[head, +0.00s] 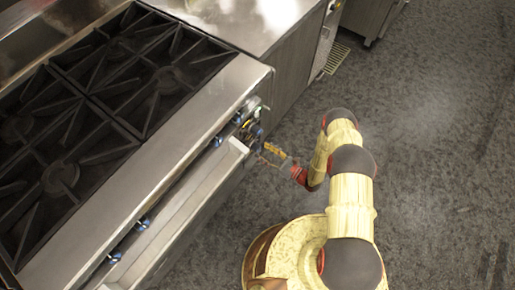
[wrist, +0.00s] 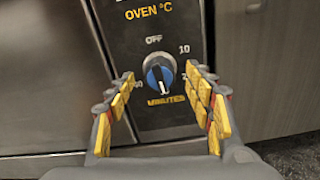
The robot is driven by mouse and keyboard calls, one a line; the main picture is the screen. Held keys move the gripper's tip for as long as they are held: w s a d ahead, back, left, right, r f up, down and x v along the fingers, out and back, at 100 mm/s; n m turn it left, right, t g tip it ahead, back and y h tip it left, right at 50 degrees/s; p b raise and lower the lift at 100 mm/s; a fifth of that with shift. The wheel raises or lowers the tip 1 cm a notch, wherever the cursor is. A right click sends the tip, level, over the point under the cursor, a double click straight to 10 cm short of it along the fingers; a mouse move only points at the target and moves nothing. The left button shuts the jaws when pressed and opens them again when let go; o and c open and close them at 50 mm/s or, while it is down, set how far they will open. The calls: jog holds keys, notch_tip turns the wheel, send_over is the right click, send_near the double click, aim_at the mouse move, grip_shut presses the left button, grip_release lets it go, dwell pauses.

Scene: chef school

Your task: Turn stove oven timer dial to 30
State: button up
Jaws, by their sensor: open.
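The timer dial (wrist: 159,75) is a round black-and-blue knob with a white pale pointer, on a black panel (wrist: 187,38) in the wrist view. The panel reads OFF above the dial, 10 at upper right and MINUTES below; the side numbers are partly covered by my fingers. The pointer looks roughly upright, but its exact setting is hard to read. My gripper (wrist: 158,82) is open, one yellow-padded finger on each side of the dial, with nothing between them gripped. In the head view my gripper (head: 270,150) is at the right end of the stove front, where the dial is hidden.
The stove (head: 150,178) has black burner grates (head: 100,100) and several blue knobs along its front above a long ledge (head: 180,205). A steel counter (head: 240,22) adjoins it. The grey floor (head: 440,120) to the right is clear.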

aim_at(260, 149)
jog(key=shift+b+x, duration=0.45)
jog(key=shift+x, duration=1.65)
jog(key=c, duration=1.1)
jog(key=shift+c, duration=0.3)
